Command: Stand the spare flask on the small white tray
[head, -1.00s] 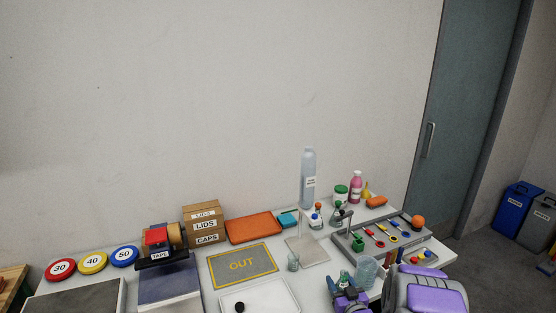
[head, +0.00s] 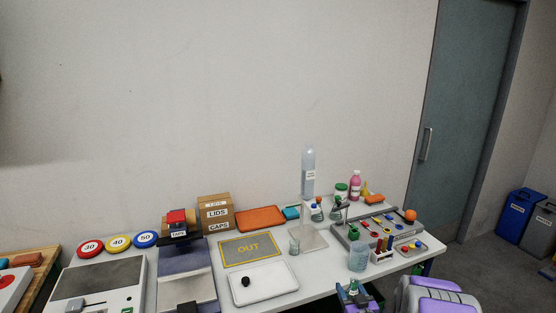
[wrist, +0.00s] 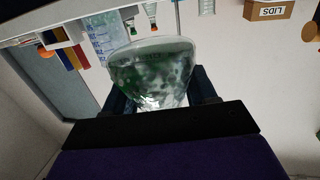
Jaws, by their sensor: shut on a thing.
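My gripper (head: 354,291) is at the bottom of the head view, in front of the table's front edge. It is shut on a clear glass flask with a green top (head: 353,286). The flask's rounded glass body (wrist: 152,72) fills the middle of the wrist view, between the dark fingers. The small white tray (head: 282,287) lies on the table, left of my gripper in the head view. A small black round thing (head: 246,282) is on the tray's left part; the rest of the tray is bare.

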